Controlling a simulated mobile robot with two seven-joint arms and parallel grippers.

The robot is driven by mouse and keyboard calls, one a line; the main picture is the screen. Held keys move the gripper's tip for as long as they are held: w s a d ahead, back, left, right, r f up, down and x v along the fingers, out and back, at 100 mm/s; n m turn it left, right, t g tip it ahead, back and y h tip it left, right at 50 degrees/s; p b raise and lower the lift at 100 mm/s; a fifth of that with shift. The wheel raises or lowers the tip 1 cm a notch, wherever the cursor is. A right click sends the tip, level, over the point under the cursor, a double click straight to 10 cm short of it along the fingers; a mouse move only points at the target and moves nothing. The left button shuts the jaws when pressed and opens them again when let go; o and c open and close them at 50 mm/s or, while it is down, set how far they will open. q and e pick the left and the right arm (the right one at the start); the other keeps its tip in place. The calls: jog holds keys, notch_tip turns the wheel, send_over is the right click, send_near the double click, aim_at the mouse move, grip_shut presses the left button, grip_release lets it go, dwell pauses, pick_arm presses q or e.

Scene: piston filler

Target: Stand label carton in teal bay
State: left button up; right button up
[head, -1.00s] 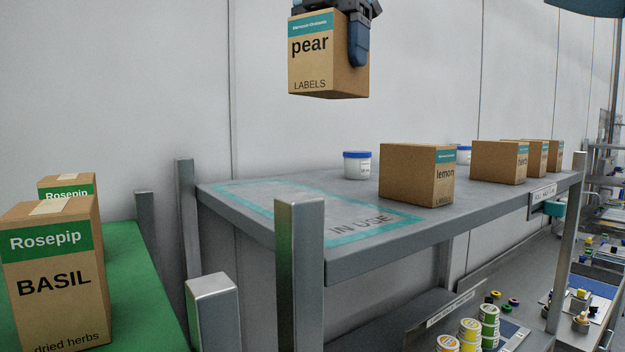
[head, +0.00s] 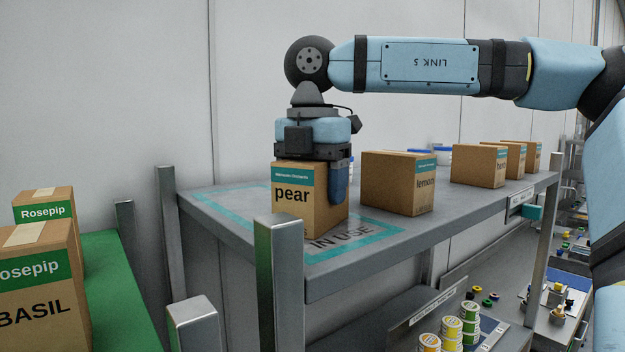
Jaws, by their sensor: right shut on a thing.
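The pear label carton (head: 306,218) is upright, with its "pear" face toward me, partly hidden at the lower left by a metal post. My right gripper (head: 318,180) comes down from above and is shut on the carton, one blue finger showing on its right side. The carton is over the teal-outlined bay (head: 228,206) marked "IN USE" on the grey shelf. Its base is partly hidden, so I cannot tell whether it touches the shelf. My left gripper is not in view.
A lemon carton (head: 398,184) stands just right of the bay, with several more cartons (head: 478,166) beyond it. Metal posts (head: 278,285) rise at the shelf's front. Rosepip cartons (head: 40,285) stand on a green surface (head: 115,290) at left. Tubs (head: 450,330) sit below.

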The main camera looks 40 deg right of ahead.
jog(key=shift+f, duration=0.1)
jog(key=o, duration=1.1)
jog(key=shift+s+a, duration=0.1)
jog(key=shift+a, duration=0.05)
jog(key=shift+r, duration=0.3)
notch_tip(320, 180, up, 11)
jog(key=shift+f+b, duration=0.2)
jog(key=shift+b, duration=0.8)
jog(key=shift+r, duration=0.55)
